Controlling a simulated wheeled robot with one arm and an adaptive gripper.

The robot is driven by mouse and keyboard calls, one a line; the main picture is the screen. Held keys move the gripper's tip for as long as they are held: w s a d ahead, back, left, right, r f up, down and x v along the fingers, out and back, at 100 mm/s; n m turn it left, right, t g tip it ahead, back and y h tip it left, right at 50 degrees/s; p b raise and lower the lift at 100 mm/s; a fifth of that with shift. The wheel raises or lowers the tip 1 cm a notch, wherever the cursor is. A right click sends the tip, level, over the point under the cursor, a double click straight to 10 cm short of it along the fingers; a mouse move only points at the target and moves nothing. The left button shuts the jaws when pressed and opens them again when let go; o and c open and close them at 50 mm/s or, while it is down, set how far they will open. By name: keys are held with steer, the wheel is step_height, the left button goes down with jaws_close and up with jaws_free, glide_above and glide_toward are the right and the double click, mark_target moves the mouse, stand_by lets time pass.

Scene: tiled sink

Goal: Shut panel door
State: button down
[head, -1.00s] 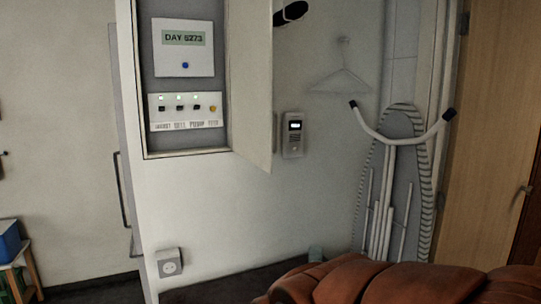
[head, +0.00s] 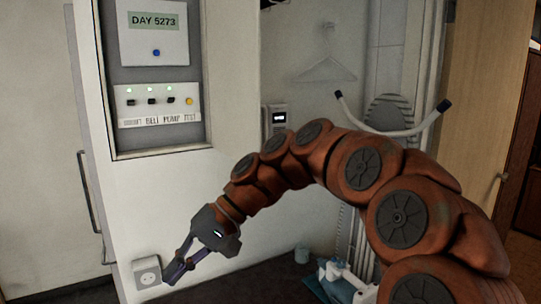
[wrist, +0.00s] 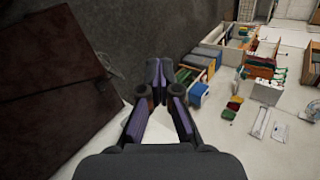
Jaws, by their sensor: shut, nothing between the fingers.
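The panel door (head: 232,65) is a pale flat leaf in the head view. It stands open to the right of the wall panel (head: 158,72), and its lower part is hard to make out beside my arm. The recess shows a grey box reading DAY 5273 and a white control strip with green lights. My gripper (head: 173,276) is shut and empty, low and to the right of the wall socket, below the panel and apart from the door. Its closed fingers also show in the wrist view (wrist: 156,78), where the door is not seen.
A wall socket (head: 147,271) is near the gripper. An intercom (head: 277,118), a hanger (head: 327,68) and an ironing board (head: 390,108) are to the right. Shelves and boxes (wrist: 205,60) show in the wrist view.

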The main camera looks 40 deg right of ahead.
steer(key=w+d+r+m+t+y, duration=0.1)
steer(key=w+d+r+t+y, duration=0.1)
steer(key=w+d+r, duration=0.45)
steer(key=w+d+r+m+t+y, duration=0.1)
steer(key=w+d+r+m+t, duration=0.15)
steer(key=d, duration=0.65)
steer(key=s+d+r+m+t, duration=0.1)
steer(key=d+t, duration=0.2)
steer(key=d, duration=0.5)
steer(key=s+d+r+m+t+h+p, duration=0.1)
steer(key=d+t, duration=0.1)
steer(key=d, duration=0.6)
steer(key=s+d+r+m+t, duration=0.1)
steer(key=d+t, duration=0.2)
steer(key=d, duration=0.6)
steer(key=w+a+p, duration=0.3)
steer(key=w+a, duration=0.4)
steer(key=a, duration=0.4)
steer(key=shift+w, duration=0.35)
steer(key=shift+a, duration=0.2)
